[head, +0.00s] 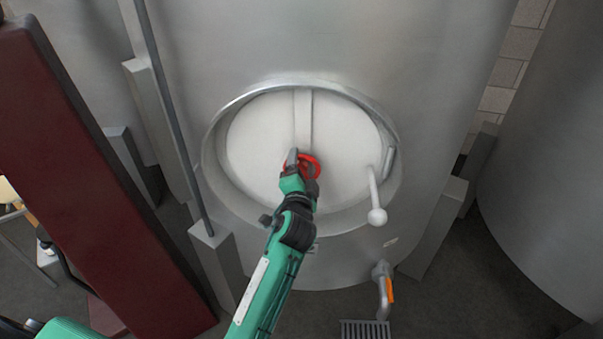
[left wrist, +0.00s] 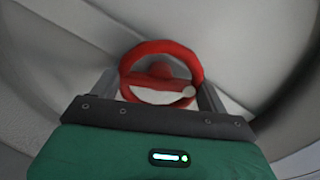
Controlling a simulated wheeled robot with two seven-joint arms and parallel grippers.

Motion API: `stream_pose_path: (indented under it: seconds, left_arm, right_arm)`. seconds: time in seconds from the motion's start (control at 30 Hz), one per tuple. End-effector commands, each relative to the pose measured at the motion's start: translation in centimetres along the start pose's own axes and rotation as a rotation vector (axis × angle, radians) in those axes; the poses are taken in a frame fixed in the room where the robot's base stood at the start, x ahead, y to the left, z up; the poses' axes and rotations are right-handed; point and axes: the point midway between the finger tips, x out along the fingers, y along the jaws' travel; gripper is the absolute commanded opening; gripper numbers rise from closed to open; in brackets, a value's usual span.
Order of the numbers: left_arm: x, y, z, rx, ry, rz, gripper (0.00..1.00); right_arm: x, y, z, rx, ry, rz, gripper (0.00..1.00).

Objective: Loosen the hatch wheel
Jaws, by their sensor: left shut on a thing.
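The red hatch wheel (head: 315,164) sits at the middle of a pale round hatch door (head: 260,135) in the front of a big steel tank. My left gripper (head: 300,161) is at the wheel and hides part of it. In the left wrist view the red wheel (left wrist: 160,47) stands between the two fingers of my left gripper (left wrist: 160,92), which is shut on it. A red hub shows inside the ring. The door lies inside its metal rim, with a vertical bar (head: 303,108) above the wheel. My right gripper is not in view.
A white lever with a ball end (head: 377,216) sticks out at the hatch's right. Below is an outlet pipe with an orange handle (head: 390,290), near a floor grate (head: 365,331). A dark red beam (head: 85,170) slants across the left. Another tank (head: 555,170) stands at right.

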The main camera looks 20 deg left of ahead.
Motion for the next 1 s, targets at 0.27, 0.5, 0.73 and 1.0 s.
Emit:
stream_pose_path:
  seconds: [0.27, 0.5, 0.73, 1.0]
  left_arm:
    - [-0.02, 0.21, 0.11, -0.095, -0.003, 0.003, 0.54]
    - [-0.02, 0.19, 0.09, -0.116, -0.002, 0.003, 0.54]
    - [-0.02, 0.20, 0.09, -0.117, -0.002, 0.004, 0.54]
    - [-0.01, 0.14, 0.05, -0.116, -0.002, 0.003, 0.98]
  right_arm:
    - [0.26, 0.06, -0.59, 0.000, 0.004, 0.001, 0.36]
    - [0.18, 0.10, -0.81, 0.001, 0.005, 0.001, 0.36]
    - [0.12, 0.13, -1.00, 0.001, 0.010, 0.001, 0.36]
    - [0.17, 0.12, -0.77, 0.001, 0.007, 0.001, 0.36]
